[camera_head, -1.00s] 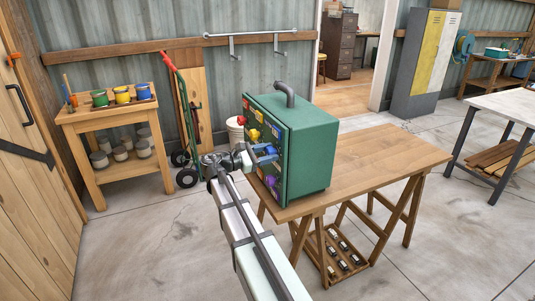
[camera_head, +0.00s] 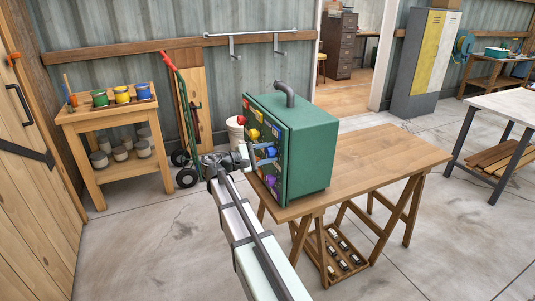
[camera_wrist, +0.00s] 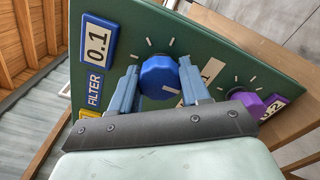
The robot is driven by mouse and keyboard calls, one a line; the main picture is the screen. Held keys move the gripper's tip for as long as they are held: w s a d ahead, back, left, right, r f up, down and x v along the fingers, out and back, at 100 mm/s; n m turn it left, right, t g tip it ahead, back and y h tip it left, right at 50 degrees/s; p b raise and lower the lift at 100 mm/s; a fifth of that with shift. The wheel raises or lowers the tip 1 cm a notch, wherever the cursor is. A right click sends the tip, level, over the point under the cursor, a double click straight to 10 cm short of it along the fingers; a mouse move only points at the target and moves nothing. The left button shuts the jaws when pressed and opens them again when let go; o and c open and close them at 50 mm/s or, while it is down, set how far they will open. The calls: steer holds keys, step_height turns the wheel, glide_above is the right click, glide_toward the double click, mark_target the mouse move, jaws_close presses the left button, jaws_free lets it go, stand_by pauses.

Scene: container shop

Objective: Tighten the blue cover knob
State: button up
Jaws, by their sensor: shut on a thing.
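The blue knob (camera_wrist: 160,77) is on the front of a green cabinet (camera_head: 312,157) that stands on a wooden table. It has a pale mark near its lower edge, and white ticks surround it. My gripper (camera_wrist: 159,78) is shut on it, with one grey-blue finger on each side. A blue FILTER label (camera_wrist: 95,88) and a 0.1 plate (camera_wrist: 97,42) are left of the knob in the wrist view.
A purple knob (camera_wrist: 252,105) with a 0.2 label is right of the blue knob in the wrist view. Red (camera_head: 259,116) and yellow (camera_head: 254,134) knobs are higher on the panel. A grey pipe (camera_head: 286,92) rises from the cabinet. The wooden table (camera_head: 375,160) is clear to its right.

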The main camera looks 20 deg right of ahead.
stand_by(0.4)
steer(key=o, duration=1)
steer(key=shift+o, duration=0.2)
steer(key=shift+a, duration=0.1)
steer(key=a, duration=1.3)
steer(key=shift+a, duration=0.35)
